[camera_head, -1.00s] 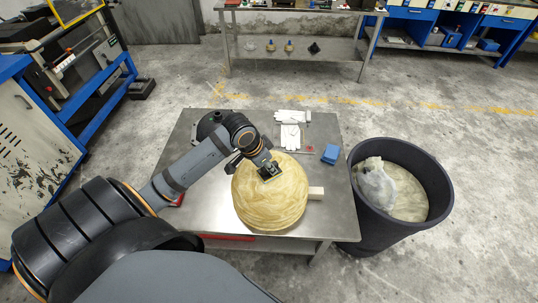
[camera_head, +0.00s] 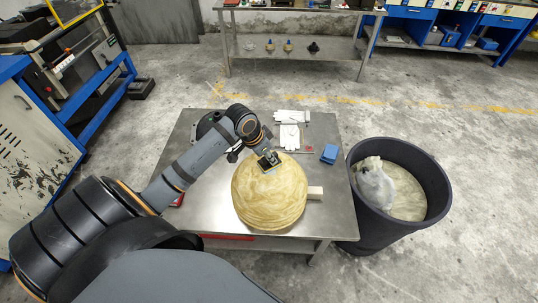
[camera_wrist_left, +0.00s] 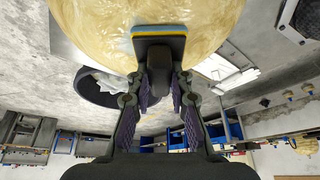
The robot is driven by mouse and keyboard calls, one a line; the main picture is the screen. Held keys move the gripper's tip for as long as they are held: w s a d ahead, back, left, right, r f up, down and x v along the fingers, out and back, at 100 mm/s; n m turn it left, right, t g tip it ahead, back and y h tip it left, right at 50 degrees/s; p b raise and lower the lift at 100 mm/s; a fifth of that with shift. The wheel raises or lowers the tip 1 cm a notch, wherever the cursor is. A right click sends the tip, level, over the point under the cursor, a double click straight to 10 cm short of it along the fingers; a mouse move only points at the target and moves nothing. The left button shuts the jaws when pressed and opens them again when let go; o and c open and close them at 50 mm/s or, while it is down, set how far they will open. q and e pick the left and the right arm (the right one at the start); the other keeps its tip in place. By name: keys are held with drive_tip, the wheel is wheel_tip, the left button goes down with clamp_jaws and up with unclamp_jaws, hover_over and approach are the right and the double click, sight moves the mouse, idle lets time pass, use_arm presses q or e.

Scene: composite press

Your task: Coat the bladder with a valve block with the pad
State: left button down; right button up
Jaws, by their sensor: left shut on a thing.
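The bladder (camera_head: 270,205) is a large, round, yellowish, streaked body on the steel table. A pale valve block (camera_head: 315,193) sticks out at its right side. My left gripper (camera_head: 267,162) is over the upper part of the bladder. In the left wrist view, the gripper (camera_wrist_left: 160,88) is shut on the dark handle of the pad (camera_wrist_left: 160,38). The pad has a black plate with blue and yellow layers, and its face lies against or very close to the bladder (camera_wrist_left: 100,28). Exact contact is hard to tell. My right gripper is not in view.
The steel table (camera_head: 205,215) also holds white gloves (camera_head: 290,135) and a blue box (camera_head: 329,153) behind the bladder. A dark round bin (camera_head: 435,185) with a plastic bag (camera_head: 375,185) stands at the right. The table's front left is bare.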

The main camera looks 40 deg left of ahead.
use_arm(q)
drive_tip(key=shift+r, duration=0.15)
drive_tip(key=shift+s+d+p, duration=0.2)
drive_tip(key=shift+s+p, duration=0.15)
drive_tip(key=shift+p, duration=0.1)
drive_tip(key=shift+s+d, duration=0.2)
drive_tip(key=shift+s, duration=0.1)
drive_tip(key=shift+s+d+f, duration=0.15)
drive_tip(key=shift+s+f, duration=0.05)
drive_tip(key=shift+s, duration=0.05)
drive_tip(key=shift+s+d+p, duration=0.35)
drive_tip(key=shift+s+p, duration=0.25)
drive_tip(key=shift+p, duration=0.2)
drive_tip(key=shift+s+d+f, duration=0.15)
drive_tip(key=shift+s, duration=0.2)
